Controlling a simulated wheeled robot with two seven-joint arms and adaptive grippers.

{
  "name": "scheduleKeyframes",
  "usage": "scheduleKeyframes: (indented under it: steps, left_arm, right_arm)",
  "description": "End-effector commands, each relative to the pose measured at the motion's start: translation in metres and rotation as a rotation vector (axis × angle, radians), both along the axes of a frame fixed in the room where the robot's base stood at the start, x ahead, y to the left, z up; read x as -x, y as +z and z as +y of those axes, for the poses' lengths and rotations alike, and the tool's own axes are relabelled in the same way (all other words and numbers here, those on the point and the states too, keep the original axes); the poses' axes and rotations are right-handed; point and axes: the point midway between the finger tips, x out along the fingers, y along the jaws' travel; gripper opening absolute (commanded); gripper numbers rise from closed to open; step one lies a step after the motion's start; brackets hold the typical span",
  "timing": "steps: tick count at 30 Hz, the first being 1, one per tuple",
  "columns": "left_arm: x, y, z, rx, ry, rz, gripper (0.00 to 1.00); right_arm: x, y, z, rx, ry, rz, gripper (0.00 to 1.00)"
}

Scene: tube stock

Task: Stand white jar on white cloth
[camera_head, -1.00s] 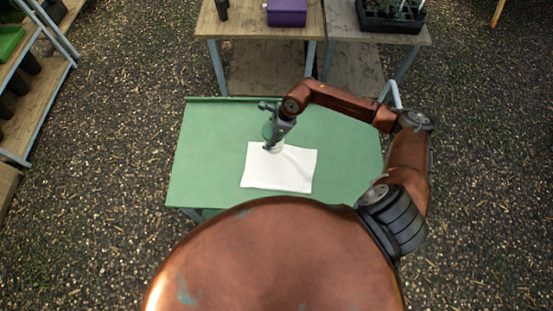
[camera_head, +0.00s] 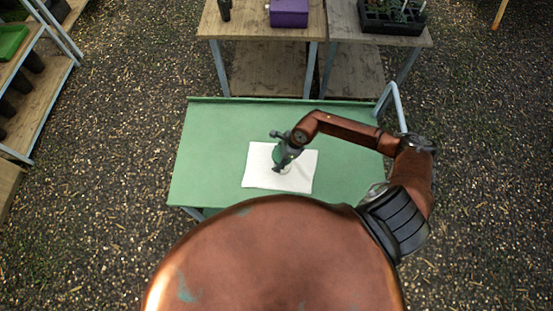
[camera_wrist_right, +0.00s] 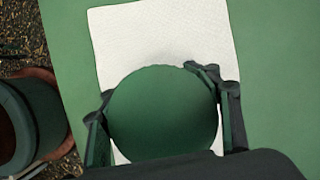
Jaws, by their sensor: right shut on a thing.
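The white cloth (camera_head: 301,181) lies flat on the green table (camera_head: 212,155); it also shows in the wrist view (camera_wrist_right: 160,40). My right gripper (camera_head: 280,162) is over the cloth, shut on the jar. In the wrist view the jar shows from above as a round green lid (camera_wrist_right: 163,112) between the two fingers. Its white body is hidden there, and in the head view the gripper covers most of it. The jar is within the cloth's outline, but I cannot tell whether its base touches the cloth. My left gripper is not in view.
The green table is otherwise clear. Behind it stand wooden benches with a purple box (camera_head: 289,13) and a black plant tray (camera_head: 395,17). A shelf (camera_head: 45,88) with dark pots stands at the far left.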

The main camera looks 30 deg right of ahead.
Motion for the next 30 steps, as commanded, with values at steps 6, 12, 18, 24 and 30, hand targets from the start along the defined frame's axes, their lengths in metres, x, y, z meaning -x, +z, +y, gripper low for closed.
scheduleKeyframes:
  steps: [6, 12, 18, 24, 30]
  left_arm:
    - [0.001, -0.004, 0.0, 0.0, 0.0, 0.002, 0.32]
    - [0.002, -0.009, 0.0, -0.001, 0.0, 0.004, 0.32]
    - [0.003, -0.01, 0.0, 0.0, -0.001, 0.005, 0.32]
    - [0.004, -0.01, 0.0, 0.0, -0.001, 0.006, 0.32]
    - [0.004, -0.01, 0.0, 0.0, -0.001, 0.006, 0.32]
  right_arm:
    - [0.0, -0.005, 0.0, 0.0, 0.0, 0.001, 0.27]
    - [0.001, -0.013, -0.001, 0.002, 0.0, 0.004, 0.13]
    - [0.004, -0.017, -0.002, 0.007, 0.0, 0.01, 0.55]
    - [0.003, -0.015, -0.001, 0.004, 0.0, 0.006, 0.69]
    - [0.001, -0.013, -0.001, 0.001, 0.0, 0.003, 0.76]
